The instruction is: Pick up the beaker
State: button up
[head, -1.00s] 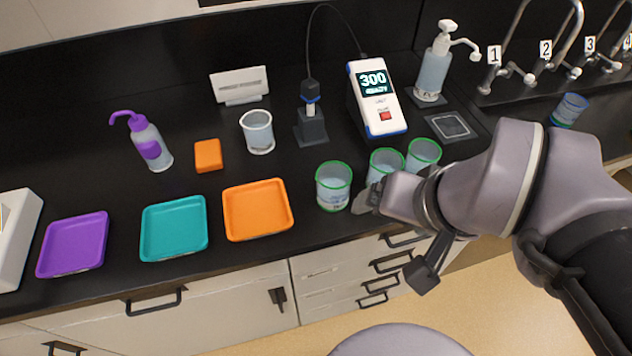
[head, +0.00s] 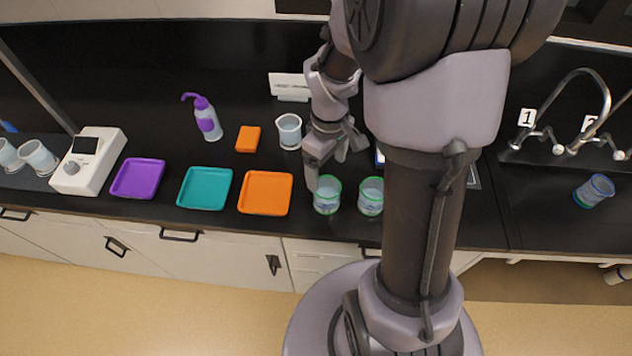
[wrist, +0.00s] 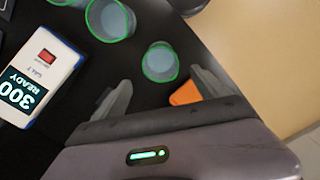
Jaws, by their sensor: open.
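Two clear beakers with green rims stand on the black bench, the left green-rimmed beaker (head: 327,196) and the right green-rimmed beaker (head: 370,198). A plain clear beaker (head: 289,131) stands farther back, left of my arm. A blue-rimmed beaker (head: 594,191) is at the right near the sink. My gripper (head: 328,171) is open, pointing down just above and behind the left green-rimmed beaker. In the wrist view, my open fingers (wrist: 162,90) frame a green-rimmed beaker (wrist: 160,62) lying ahead of them, apart from both. Another green-rimmed beaker (wrist: 110,20) shows beyond. Nothing is held.
Orange (head: 265,193), teal (head: 205,188) and purple (head: 138,179) trays line the bench's front left. A purple-capped wash bottle (head: 206,120) and an orange block (head: 248,139) stand behind. A white meter (wrist: 38,82) is near my gripper. My arm hides the bench's middle right.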

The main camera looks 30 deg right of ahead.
jog(key=b, duration=0.4)
send_near(327, 193)
jog(key=f, duration=0.1)
jog(key=s+a+f, duration=0.1)
jog(key=f, duration=0.1)
jog(key=s+f, duration=0.1)
jog(key=f, duration=0.1)
jog(key=shift+s+a+f, duration=0.1)
jog(key=shift+s+a, duration=0.1)
jog(key=shift+a, duration=0.15)
jog(key=c, duration=1.6)
